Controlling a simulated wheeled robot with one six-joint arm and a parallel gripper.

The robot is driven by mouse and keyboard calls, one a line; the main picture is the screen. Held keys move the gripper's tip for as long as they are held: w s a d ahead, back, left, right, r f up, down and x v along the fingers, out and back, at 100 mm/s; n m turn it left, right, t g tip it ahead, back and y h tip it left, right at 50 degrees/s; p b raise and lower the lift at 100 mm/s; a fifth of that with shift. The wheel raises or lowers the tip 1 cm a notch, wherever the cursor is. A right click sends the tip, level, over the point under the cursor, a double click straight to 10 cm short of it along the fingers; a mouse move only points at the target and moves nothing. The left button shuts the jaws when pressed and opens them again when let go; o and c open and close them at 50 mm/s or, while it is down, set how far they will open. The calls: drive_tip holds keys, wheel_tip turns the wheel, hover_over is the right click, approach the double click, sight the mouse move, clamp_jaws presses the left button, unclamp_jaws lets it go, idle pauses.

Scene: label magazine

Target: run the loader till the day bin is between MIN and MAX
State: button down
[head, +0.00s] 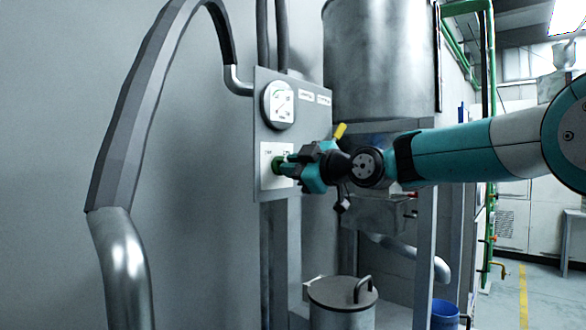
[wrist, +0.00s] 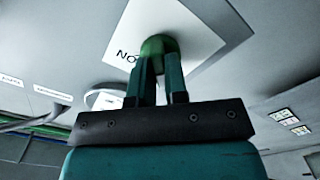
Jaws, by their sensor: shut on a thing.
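A grey control panel (head: 262,180) stands upright on the left of the metal frame, with a round gauge (head: 279,105) on its upper part. A white plate lower on the panel carries a green knob (head: 278,163); the knob also shows in the wrist view (wrist: 159,46) with the letters "NO" beside it. My gripper (head: 284,165) reaches in from the right and its fingers are shut on the green knob. A large metal bin (head: 378,60) stands behind the panel. The gauge's reading and any MIN or MAX marks are too small to read.
A thick grey hose (head: 135,110) arches at the left. A lidded metal drum (head: 342,297) stands below the panel, with a blue bucket (head: 446,313) to its right. Green pipes run up behind my arm. Open floor lies at the far right.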

drive_tip(key=c, duration=1.1)
unclamp_jaws()
drive_tip(key=shift+c, duration=0.2)
drive_tip(key=b+v, duration=0.2)
drive_tip(key=v, duration=1.5)
drive_tip(key=shift+s+d+r, duration=0.1)
drive_tip(key=shift+s+d, duration=0.05)
